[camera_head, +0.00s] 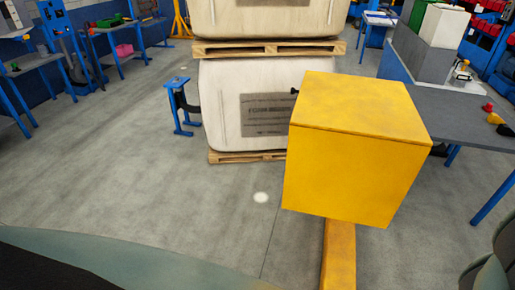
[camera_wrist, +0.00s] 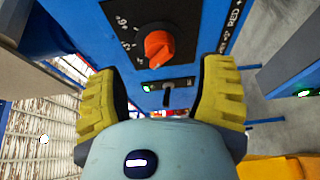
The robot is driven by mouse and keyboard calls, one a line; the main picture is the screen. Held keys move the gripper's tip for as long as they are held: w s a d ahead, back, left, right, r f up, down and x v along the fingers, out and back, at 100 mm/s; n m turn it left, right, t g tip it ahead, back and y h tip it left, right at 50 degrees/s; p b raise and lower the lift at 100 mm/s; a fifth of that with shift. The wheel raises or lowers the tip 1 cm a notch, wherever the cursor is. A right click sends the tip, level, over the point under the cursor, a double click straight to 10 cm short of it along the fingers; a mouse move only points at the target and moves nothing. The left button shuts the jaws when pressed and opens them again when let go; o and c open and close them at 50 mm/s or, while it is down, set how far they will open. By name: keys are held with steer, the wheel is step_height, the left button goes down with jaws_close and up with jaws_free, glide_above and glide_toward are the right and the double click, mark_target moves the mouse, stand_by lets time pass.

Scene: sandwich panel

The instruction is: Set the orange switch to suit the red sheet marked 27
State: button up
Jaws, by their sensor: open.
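The orange switch (camera_wrist: 158,47) is a round knob on a black dial plate (camera_wrist: 128,24) with white marks and partly legible figures around it. The plate sits on a blue panel (camera_wrist: 195,40). My gripper (camera_wrist: 163,72) is open in the wrist view, its two yellow fingers wide apart. The knob shows beyond and between the fingertips, with nothing held. The knob's exact setting is hard to read. A dark strip (camera_wrist: 232,22) on the panel's right edge carries the word RED; its other marks are unclear. I see no sheet marked 27. The gripper does not show in the head view.
Below the knob are a black lever (camera_wrist: 167,95) and a green light (camera_wrist: 147,88). In the head view a yellow box (camera_head: 355,165) blocks the middle right. Stacked pale sacks on pallets (camera_head: 245,156) stand behind it. Grey floor (camera_head: 130,170) is clear at left.

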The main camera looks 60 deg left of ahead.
steer(key=shift+p+x, duration=0.3)
steer(key=shift+x, duration=2.4)
steer(key=shift+c, duration=0.3)
jaws_close()
steer(key=shift+f, duration=0.1)
